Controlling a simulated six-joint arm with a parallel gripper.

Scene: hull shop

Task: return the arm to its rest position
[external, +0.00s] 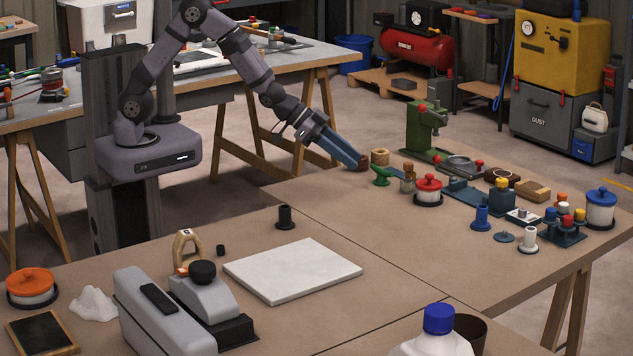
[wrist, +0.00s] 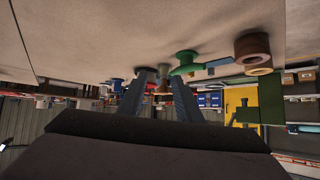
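My arm reaches out over the table in the external view, sloping down to the right from its raised elbow. My gripper (external: 350,153) is low over the far part of the table, its blue-grey fingers pointing right and down. The wrist view has the tabletop along its upper part. There my gripper (wrist: 161,83) shows two fingers standing apart with nothing visibly held between them. A dark reddish-brown piece (external: 363,164) appears right by the fingertips in the external view. In the wrist view a brown ring (wrist: 252,46) lies to the right of the fingers, apart from them.
A tan ring (external: 380,156), a green stand (external: 382,176), a red-lidded pot (external: 428,188) and a green press (external: 425,128) crowd the area beyond the fingertips. A white slab (external: 292,270) and a black spool (external: 285,217) stand nearer.

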